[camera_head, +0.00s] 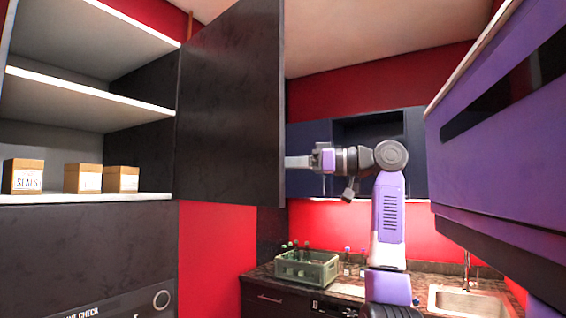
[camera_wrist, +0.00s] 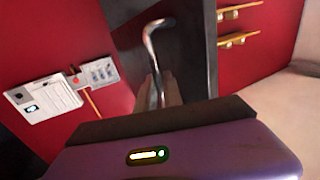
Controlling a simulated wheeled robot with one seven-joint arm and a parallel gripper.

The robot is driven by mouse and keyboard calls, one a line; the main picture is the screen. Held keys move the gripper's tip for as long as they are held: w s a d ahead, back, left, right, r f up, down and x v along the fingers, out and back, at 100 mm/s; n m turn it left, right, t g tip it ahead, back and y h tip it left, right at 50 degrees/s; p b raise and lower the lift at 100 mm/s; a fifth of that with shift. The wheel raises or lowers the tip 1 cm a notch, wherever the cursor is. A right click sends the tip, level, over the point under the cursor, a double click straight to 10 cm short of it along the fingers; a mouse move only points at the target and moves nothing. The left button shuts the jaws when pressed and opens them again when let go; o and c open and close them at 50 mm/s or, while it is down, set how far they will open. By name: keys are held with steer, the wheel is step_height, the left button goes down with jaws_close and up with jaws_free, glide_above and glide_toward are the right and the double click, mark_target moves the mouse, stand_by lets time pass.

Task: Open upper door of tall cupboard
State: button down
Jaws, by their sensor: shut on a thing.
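The tall cupboard's upper door (camera_head: 230,105) is a dark panel standing wide open, its inner face towards me in the head view. My gripper (camera_head: 290,162) reaches in from the right at the door's free edge. Its fingertips are hidden behind the door there. In the wrist view, my gripper (camera_wrist: 158,85) is shut on a curved metal handle (camera_wrist: 155,40) on the dark door's outer face. The open cupboard compartment (camera_head: 60,75) is at the left with pale shelves.
Several small cardboard boxes (camera_head: 83,178) sit on the lowest visible shelf. A purple cabinet (camera_head: 500,130) stands close at the right. A green bottle crate (camera_head: 307,267) and a sink (camera_head: 465,300) are on the counter below. The wrist view shows a white wall panel (camera_wrist: 40,105).

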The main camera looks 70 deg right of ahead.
steer(key=shift+d, duration=0.1)
stand_by(0.3)
steer(key=c, duration=1.5)
jaws_free()
steer(key=s+b, duration=0.2)
steer(key=s, duration=0.5)
steer(key=shift+s+d, duration=0.35)
steer(key=shift+d, duration=0.1)
